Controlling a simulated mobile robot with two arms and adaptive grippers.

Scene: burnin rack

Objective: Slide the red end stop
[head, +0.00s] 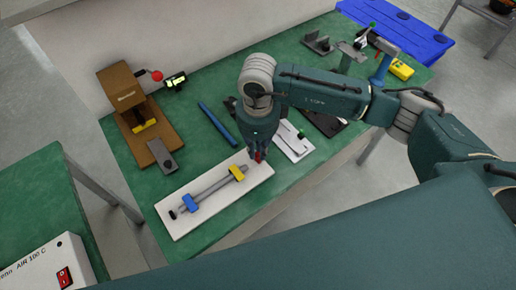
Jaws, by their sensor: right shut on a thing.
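The red end stop (258,156) shows as a small red piece at the right end of the slide rail. My right gripper (257,154) reaches down from above and is shut on it, hiding most of it. The grey rail (213,189) runs across a white base plate (223,212) on the green table. A blue block (190,203) sits near the rail's left end and a yellow block (237,173) sits on its right part. A black end piece (173,214) is at the far left end of the rail. My left gripper is not in view.
A brown press (128,100) with a red knob stands at the left back. A blue bar (217,124) lies behind the rail. A white plate (293,143) lies right of my gripper. The green table (187,242) has a free strip along its front edge.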

